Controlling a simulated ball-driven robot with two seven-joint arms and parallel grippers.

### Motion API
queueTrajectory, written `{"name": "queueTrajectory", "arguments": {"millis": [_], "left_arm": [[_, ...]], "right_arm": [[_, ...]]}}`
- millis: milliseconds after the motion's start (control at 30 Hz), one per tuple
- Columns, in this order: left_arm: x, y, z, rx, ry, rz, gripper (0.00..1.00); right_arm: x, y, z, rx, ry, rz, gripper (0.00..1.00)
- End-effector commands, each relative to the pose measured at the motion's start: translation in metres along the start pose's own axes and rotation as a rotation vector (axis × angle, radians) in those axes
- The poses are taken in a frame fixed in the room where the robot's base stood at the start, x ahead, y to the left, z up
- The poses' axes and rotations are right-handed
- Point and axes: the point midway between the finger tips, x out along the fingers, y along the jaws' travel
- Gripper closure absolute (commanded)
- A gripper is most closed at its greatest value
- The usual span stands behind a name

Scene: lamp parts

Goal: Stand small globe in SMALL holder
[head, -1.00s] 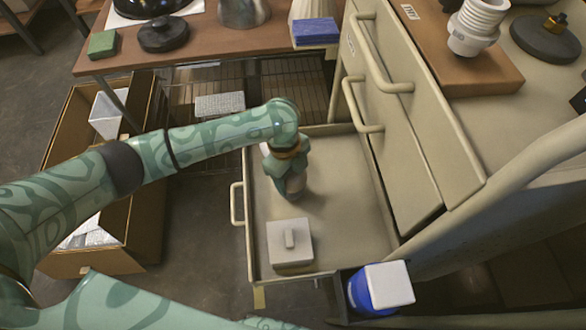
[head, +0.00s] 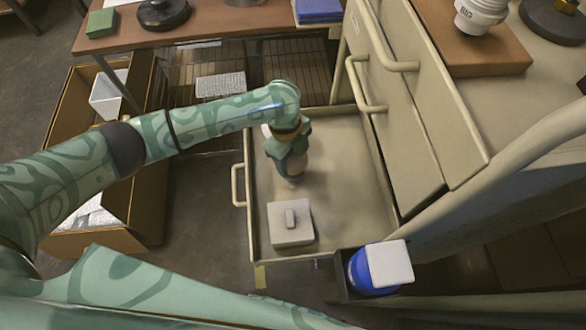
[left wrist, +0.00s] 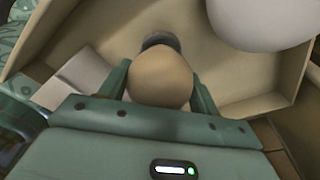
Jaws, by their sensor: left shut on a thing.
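A tan, rounded small globe (left wrist: 160,78) sits between the fingers of my left gripper (left wrist: 160,92) in the left wrist view. A dark round end shows at its far side. In the head view my left gripper (head: 291,174) points down inside the open drawer (head: 350,190), shut on the globe, which is mostly hidden by the fingers. I cannot tell whether the globe touches the drawer floor. A white ribbed holder (head: 481,14) stands on a brown board at top right, by a label that seems to read BIG. I cannot make out a SMALL holder. My right gripper is not in view.
A large white rounded thing (left wrist: 262,20) is close by in the left wrist view. A black bin (head: 345,287) with a blue, white-topped thing adjoins the drawer's near right corner. The cabinet front (head: 400,110) rises at right.

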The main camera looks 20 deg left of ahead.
Motion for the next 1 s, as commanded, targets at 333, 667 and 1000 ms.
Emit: {"name": "queueTrajectory", "arguments": {"millis": [333,667,1000], "left_arm": [[0.0002,0.0000,0.0001,0.000,0.000,0.000,0.58],[0.0014,0.0000,0.0003,0.000,0.000,0.000,0.58],[0.0075,0.0000,0.0014,-0.001,0.000,0.000,0.58]], "right_arm": [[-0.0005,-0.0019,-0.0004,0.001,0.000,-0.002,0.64],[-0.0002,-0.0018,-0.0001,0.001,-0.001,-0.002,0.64],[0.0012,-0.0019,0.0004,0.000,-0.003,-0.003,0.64]]}}
